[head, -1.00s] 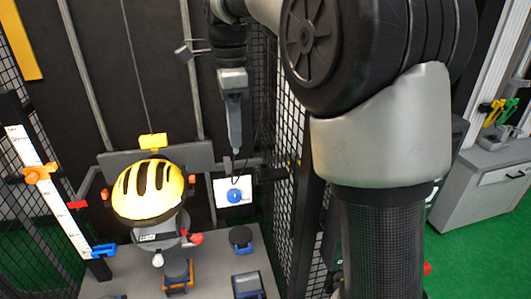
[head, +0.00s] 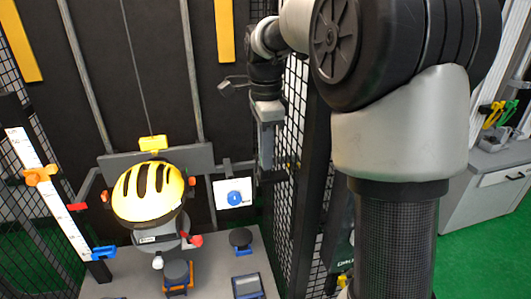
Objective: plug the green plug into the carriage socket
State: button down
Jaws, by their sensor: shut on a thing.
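My gripper (head: 265,165) points down at the right of the tower, in front of the dark mesh side panel. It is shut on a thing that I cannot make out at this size. No green plug can be told apart in the head view. The carriage (head: 190,156) is a grey crossbar with a yellow block (head: 153,143) on top, hanging on a thin cable. Under it sits a glowing yellow helmet (head: 148,193) on a grey head form. I cannot pick out the carriage socket. My gripper is right of the carriage and apart from the helmet.
A white plate with a blue round part (head: 233,197) is right of the helmet. A white scale (head: 45,190) with orange and blue clamps stands at left. The grey base (head: 212,268) carries small dark fixtures. A mesh panel (head: 290,180) is close to my gripper.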

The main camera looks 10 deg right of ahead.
jog(key=shift+f, duration=0.25)
jog(key=c, duration=1.7)
grip_release()
jog(key=shift+c, duration=0.2)
jog(key=shift+b, duration=0.5)
notch_tip(320, 180, up, 18)
jog(key=p, duration=0.3)
jog(key=shift+f, duration=0.25)
